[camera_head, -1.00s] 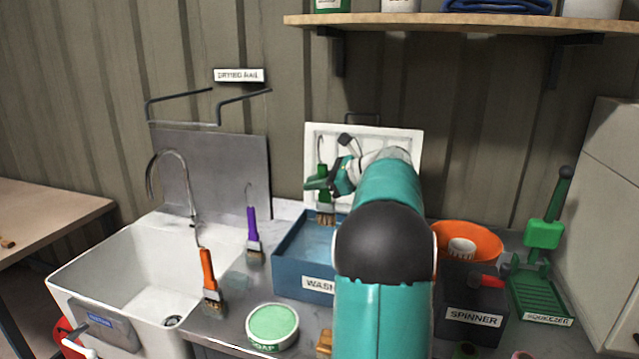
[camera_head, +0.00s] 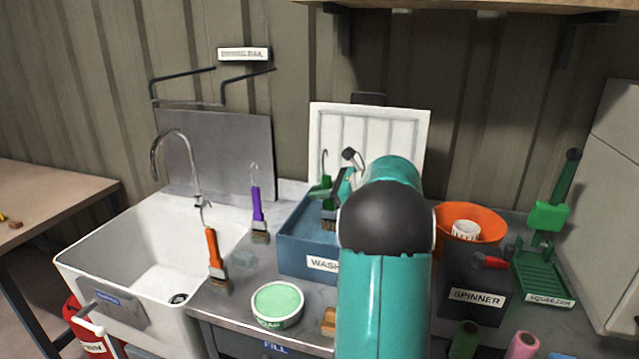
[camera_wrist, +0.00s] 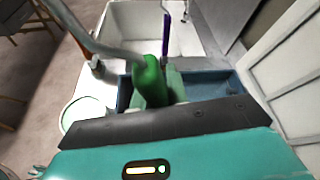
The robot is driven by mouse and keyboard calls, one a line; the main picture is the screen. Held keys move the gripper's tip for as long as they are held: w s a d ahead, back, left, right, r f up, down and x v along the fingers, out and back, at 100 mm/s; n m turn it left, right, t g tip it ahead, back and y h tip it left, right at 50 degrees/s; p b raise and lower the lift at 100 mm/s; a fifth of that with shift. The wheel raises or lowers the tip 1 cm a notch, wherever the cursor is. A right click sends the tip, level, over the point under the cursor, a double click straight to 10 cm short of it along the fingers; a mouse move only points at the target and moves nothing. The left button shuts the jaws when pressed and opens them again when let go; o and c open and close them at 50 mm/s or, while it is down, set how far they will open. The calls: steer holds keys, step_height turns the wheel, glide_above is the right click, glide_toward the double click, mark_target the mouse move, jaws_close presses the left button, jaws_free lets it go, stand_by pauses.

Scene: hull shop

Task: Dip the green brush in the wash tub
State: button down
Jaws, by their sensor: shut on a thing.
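The green brush (camera_head: 327,205) hangs bristles down, its hook pointing up, over the opening of the blue wash tub (camera_head: 300,259). Its bristles appear below the tub's back rim; I cannot tell whether they touch the water. My gripper (camera_head: 336,188) is shut on the green handle, above the tub and partly hidden by my own arm. In the wrist view, the green handle (camera_wrist: 150,82) stands in front of the tub (camera_wrist: 215,86), and its bristles are hidden. My arm covers the tub's right side in the head view.
An orange brush (camera_head: 214,254) and a purple brush (camera_head: 258,215) stand between the white sink (camera_head: 100,262) and the tub. A soap tin (camera_head: 277,303) sits in front. The spinner (camera_head: 475,285) and green squeezer (camera_head: 545,275) are to the right. A drying rail (camera_head: 185,90) is on the wall.

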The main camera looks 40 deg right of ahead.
steer(key=shift+f, duration=2.95)
step_height(320, 180, up, 13)
stand_by(0.6)
stand_by(1.0)
